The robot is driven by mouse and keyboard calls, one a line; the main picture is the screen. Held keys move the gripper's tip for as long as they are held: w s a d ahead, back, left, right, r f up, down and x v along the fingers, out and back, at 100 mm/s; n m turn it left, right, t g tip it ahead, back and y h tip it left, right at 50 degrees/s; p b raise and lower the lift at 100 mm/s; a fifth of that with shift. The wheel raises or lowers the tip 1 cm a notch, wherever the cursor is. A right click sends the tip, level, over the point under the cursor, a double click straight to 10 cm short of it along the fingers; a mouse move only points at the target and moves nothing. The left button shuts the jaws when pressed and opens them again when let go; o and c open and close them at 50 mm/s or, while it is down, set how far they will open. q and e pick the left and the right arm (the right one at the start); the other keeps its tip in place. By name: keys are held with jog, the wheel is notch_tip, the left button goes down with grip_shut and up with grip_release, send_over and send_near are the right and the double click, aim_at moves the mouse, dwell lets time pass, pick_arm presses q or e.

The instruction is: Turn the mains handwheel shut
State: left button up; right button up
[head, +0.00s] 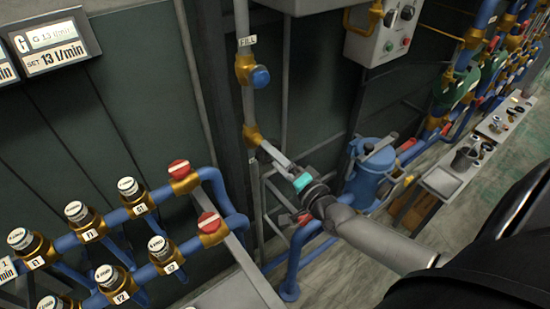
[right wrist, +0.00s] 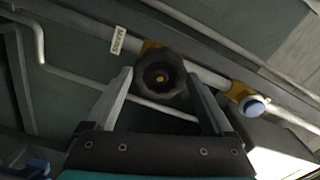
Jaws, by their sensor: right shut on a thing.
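The mains handwheel (right wrist: 160,78) is a dark, lobed wheel with a brass centre, mounted on a grey pipe beside a white MAINS label (right wrist: 118,40). My right gripper (right wrist: 160,74) has its two fingers on either side of the wheel, shut on its rim. In the head view, my right gripper (head: 270,152) reaches up and left to the lower part of the vertical pipe, by a brass fitting (head: 252,135). The wheel itself cannot be made out there. My left gripper is not in view.
A blue FILL knob (head: 260,77) sits on the same pipe above; it also shows in the right wrist view (right wrist: 254,106). Blue pipes with red-capped valves (head: 180,170) run at left. A blue vessel (head: 371,170) stands behind my right arm. A grey control box (head: 385,32) hangs above.

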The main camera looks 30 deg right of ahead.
jog(key=m, duration=0.2)
jog(key=m+b, duration=0.1)
jog(key=m, duration=0.1)
jog(key=shift+r+m, duration=0.2)
jog(key=shift+m, duration=0.2)
jog(key=o, duration=1.3)
jog(key=shift+c, duration=0.2)
jog(key=shift+f, duration=0.1)
jog(key=shift+s+d+p, duration=0.15)
jog(key=shift+s+p, duration=0.15)
jog(key=shift+s, duration=1.45)
jog(key=shift+s+d+p, duration=0.15)
jog(key=shift+s+p, duration=0.1)
jog(key=shift+s, duration=1.5)
